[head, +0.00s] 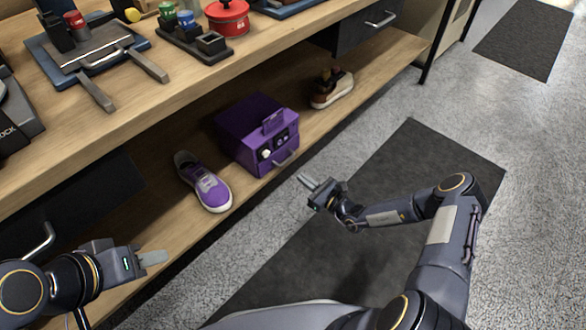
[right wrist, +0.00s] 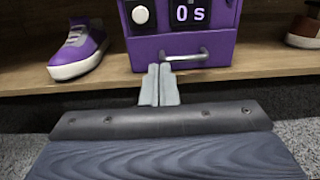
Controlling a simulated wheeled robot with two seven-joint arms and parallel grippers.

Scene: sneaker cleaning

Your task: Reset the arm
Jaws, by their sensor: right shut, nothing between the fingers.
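My left gripper (head: 152,258) is at the lower left of the head view, over the edge of the lower shelf, with nothing seen in it. Its fingers look close together, but I cannot tell if they are fully shut. My right gripper (head: 307,182) is shut and empty, in front of the purple machine (head: 258,134). In the right wrist view its fingertips (right wrist: 159,85) meet just below the machine's handle (right wrist: 184,57), with no hold on it visible. A purple sneaker (head: 204,182) stands left of the machine, and it also shows in the right wrist view (right wrist: 79,50).
Another sneaker (head: 332,88) stands on the lower shelf (head: 300,139), right of the machine. The upper worktop (head: 155,84) holds a red pot (head: 228,17), a blue tray (head: 39,46) and several tools. A dark mat (head: 400,160) lies on the open grey floor.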

